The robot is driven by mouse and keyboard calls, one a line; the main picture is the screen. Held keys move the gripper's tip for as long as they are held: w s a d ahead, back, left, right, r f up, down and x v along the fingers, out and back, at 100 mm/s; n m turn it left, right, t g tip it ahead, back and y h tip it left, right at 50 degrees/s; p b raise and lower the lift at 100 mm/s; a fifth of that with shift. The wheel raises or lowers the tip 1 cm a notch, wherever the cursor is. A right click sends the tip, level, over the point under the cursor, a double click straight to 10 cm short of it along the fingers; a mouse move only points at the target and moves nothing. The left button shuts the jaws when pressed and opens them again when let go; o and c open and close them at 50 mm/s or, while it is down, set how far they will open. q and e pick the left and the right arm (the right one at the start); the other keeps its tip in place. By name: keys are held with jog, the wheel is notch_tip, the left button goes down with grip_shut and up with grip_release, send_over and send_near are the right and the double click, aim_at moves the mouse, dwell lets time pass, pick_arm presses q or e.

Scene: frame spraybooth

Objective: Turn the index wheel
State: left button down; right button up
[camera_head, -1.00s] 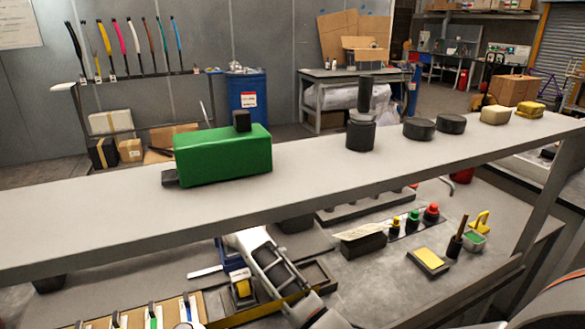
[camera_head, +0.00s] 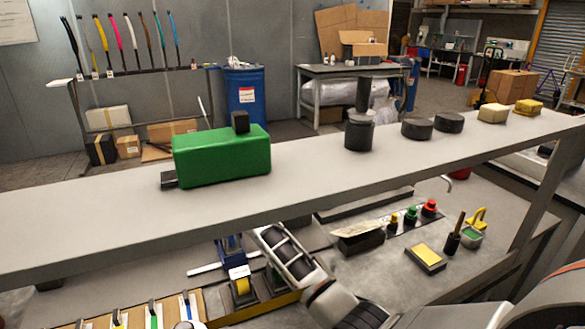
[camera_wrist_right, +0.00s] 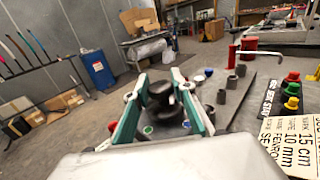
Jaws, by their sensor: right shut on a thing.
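In the right wrist view my right gripper (camera_wrist_right: 159,82) has its two teal fingers on either side of a dark round knob, which appears to be the index wheel (camera_wrist_right: 161,98). It is shut on this knob. Coloured dots, green, blue and red, show around the knob's base. In the head view my right arm comes in from the lower right and reaches under the grey shelf. Its gripper and the wheel are hidden there by the shelf's front edge. My left gripper is not in view.
The grey shelf (camera_head: 100,213) crosses above the lower bench, carrying a green block (camera_head: 222,156) and dark cylinders. On the bench are coloured buttons (camera_head: 411,215), a yellow-topped pad (camera_head: 427,257) and a blue-and-yellow item (camera_head: 240,283). A red-handled piece (camera_wrist_right: 245,50) stands beyond the gripper.

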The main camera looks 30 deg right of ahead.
jog(key=shift+n+t+y, duration=0.3)
jog(key=shift+t, duration=0.1)
